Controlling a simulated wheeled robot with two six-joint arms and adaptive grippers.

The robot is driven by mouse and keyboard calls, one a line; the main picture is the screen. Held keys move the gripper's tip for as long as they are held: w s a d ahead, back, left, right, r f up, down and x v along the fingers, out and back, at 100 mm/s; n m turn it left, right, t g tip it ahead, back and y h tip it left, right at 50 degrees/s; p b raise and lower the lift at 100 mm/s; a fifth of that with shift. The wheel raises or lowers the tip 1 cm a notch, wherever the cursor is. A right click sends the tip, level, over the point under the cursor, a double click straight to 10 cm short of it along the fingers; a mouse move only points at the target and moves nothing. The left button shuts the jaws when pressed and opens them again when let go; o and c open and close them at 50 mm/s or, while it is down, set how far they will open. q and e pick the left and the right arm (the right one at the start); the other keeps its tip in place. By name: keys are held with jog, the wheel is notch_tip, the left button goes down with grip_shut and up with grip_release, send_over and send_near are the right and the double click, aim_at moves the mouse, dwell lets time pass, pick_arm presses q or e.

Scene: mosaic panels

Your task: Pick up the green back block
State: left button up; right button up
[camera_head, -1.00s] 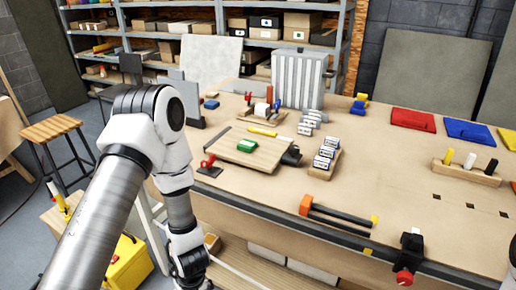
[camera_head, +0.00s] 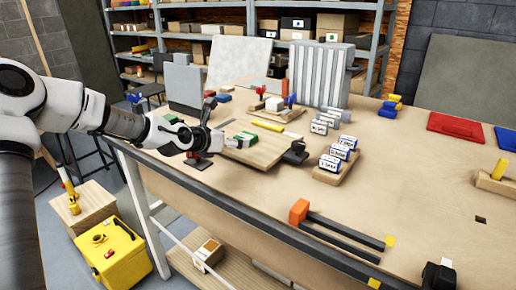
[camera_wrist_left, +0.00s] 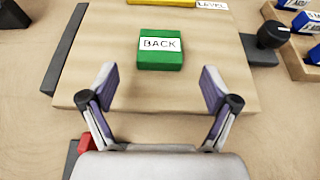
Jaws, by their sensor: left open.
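The green block labelled BACK (camera_wrist_left: 160,52) lies flat on a light wooden board (camera_wrist_left: 110,85) on the workbench. In the head view my left gripper (camera_head: 222,141) reaches in from the left, just beside the block. My right gripper is in neither view.
A yellow level (camera_wrist_left: 162,1) lies beyond the block. A black knob clamp (camera_wrist_left: 272,34) sits at the board's right edge. A rack of labelled blue-and-white blocks (camera_head: 336,160) stands to the right. An orange clamp (camera_head: 299,211) lies at the front edge.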

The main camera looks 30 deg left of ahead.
aim_at(244, 137)
pick_arm(q)
jog(key=shift+w+a+f, duration=0.1)
jog(key=shift+w, duration=0.05)
jog(key=shift+s+r+b, duration=0.2)
jog(key=shift+b, duration=0.15)
jog(key=shift+d+r, duration=0.2)
jog(key=p+x, duration=0.1)
jog(key=x, duration=0.5)
jog(key=shift+a+p, duration=0.1)
jog(key=shift+p, duration=0.25)
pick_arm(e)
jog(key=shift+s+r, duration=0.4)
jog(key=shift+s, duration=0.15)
pick_arm(q)
jog(key=shift+s, duration=0.1)
jog(key=shift+c, duration=1)
jog(key=c, duration=0.9)
